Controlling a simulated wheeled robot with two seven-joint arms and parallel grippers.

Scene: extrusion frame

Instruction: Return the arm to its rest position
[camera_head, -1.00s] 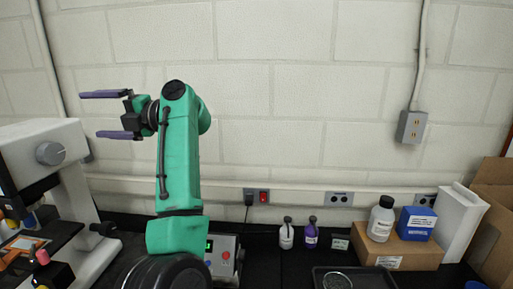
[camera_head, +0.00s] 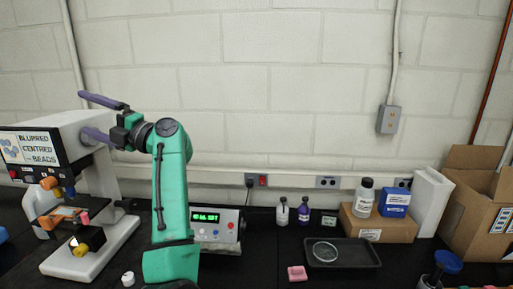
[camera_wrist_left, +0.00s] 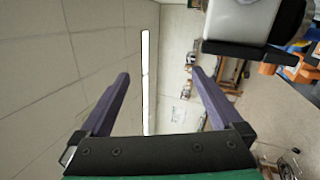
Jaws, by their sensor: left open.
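My left arm is green and rises from the bottom of the head view, bent at the elbow. My left gripper (camera_head: 84,113) points left, its two purple fingers wide apart with nothing between them. It is raised in front of the wall, over the top of the white microscope (camera_head: 90,128) as seen in the picture; I cannot tell the gap between them. In the left wrist view the open fingers (camera_wrist_left: 160,73) are also apart and empty. My right gripper is not in view.
The microscope's screen reads "BLURRED CENTRED BEADS". A grey unit with a green display (camera_head: 217,230) stands behind my arm. To the right are two small bottles (camera_head: 282,212), a black tray (camera_head: 355,257) with a dish, a pink block (camera_head: 297,273) and cardboard boxes (camera_head: 480,217).

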